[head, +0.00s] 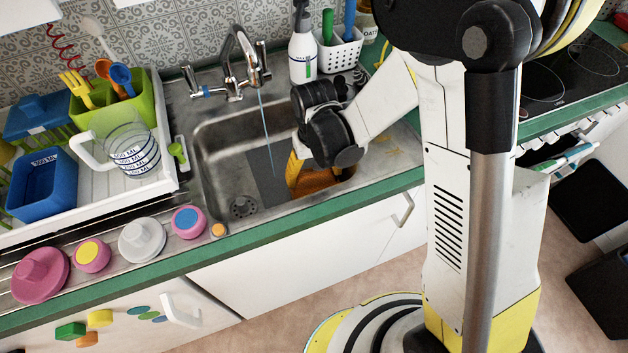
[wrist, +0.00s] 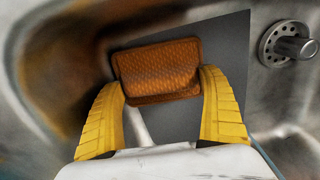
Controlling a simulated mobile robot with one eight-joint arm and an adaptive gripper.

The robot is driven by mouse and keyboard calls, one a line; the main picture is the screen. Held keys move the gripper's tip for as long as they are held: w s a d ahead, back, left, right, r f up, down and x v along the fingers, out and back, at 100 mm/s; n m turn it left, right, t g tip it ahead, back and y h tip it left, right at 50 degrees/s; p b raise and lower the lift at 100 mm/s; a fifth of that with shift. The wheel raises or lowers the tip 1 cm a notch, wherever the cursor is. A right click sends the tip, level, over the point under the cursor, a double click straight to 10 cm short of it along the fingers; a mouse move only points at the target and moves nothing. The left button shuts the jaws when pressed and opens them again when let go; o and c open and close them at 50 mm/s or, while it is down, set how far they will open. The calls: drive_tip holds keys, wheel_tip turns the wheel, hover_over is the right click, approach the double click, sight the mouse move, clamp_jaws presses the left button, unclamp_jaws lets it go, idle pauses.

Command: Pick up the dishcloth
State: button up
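The dishcloth (wrist: 158,70) appears to be the folded orange-brown piece with a waffle texture in the sink. It lies over part of a flat grey rectangle (wrist: 225,55). In the head view the dishcloth (head: 322,180) is partly hidden by my gripper (head: 294,172), which reaches down into the right part of the sink. In the wrist view my gripper's yellow fingers (wrist: 163,88) are spread, with their tips near the left and right ends of the dishcloth's near side. I cannot tell whether they touch it.
The steel sink (head: 215,170) has walls close around my gripper and a drain (wrist: 290,43). A thin stream of water falls from the tap (head: 238,62). A soap bottle (head: 302,50) and a white caddy (head: 340,52) stand behind. A dish rack (head: 165,185) is left.

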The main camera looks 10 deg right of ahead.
sight(314, 174)
idle(0.4)
wheel_tip(314, 174, up, 18)
drive_tip(key=p, duration=0.6)
drive_tip(key=shift+p, duration=0.4)
